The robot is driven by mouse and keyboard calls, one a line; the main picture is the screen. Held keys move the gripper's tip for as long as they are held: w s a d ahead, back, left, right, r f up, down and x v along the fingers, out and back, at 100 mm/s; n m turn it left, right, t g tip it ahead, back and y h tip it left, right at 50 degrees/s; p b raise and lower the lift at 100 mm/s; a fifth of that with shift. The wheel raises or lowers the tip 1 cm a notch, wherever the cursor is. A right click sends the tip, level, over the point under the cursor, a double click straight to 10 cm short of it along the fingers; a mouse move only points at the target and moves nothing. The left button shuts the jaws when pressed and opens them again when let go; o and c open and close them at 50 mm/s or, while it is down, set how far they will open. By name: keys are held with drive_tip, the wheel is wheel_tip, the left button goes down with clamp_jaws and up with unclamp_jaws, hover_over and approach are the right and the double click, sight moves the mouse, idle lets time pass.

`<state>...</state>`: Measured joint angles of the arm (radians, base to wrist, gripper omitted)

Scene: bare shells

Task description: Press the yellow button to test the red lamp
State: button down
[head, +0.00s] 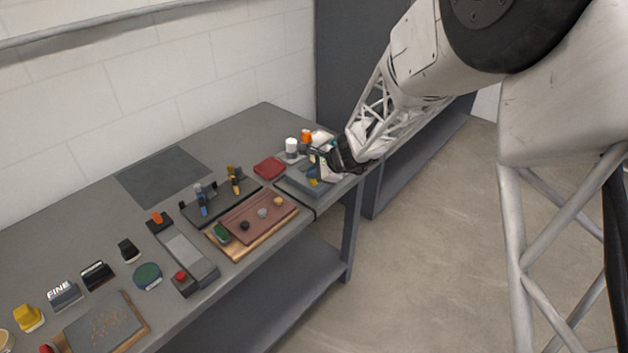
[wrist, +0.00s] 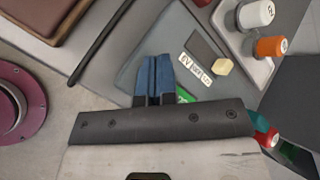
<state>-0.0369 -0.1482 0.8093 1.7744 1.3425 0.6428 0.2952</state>
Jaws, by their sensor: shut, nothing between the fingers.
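In the wrist view a small pale yellow button (wrist: 222,66) stands on a grey panel (wrist: 150,45), beside a dark strip with white labels. My gripper (wrist: 155,58) has blue fingertips pressed together, empty, over the panel to the left of the button; they look apart from it in the picture. In the head view my gripper (head: 314,180) is low over the grey box (head: 297,181) at the table's far right end and hides much of it. A red rounded part (wrist: 268,138) shows beside my gripper's body in the wrist view; I cannot tell whether it is the red lamp.
A white knob (wrist: 255,14) and an orange knob (wrist: 270,47) stand close beyond the button. A red tray (head: 269,167) lies left of the box. A brown board (head: 240,225) and several small items cover the front; a dark mat (head: 163,175) lies clear behind.

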sight(314, 182)
drive_tip(key=shift+r, duration=0.45)
drive_tip(key=shift+r, duration=2.5)
drive_tip(key=shift+s+r, duration=0.2)
drive_tip(key=shift+r, duration=0.05)
drive_tip(key=s+d+r+n+h, duration=0.2)
drive_tip(key=s+d+r+n, duration=0.2)
drive_tip(key=s, duration=0.9)
drive_tip(key=s+d+r+n+g+h, duration=0.1)
drive_tip(key=s+d+r+n+h, duration=0.2)
drive_tip(key=s, duration=1.1)
drive_tip(key=s+d+r+n+g+h, duration=0.1)
drive_tip(key=s+d+r+n+h, duration=0.2)
drive_tip(key=s, duration=1.1)
drive_tip(key=d+r+n, duration=0.3)
drive_tip(key=r+n, duration=0.1)
drive_tip(key=n, duration=0.1)
drive_tip(key=shift+d+r, duration=0.2)
drive_tip(key=shift+r, duration=0.15)
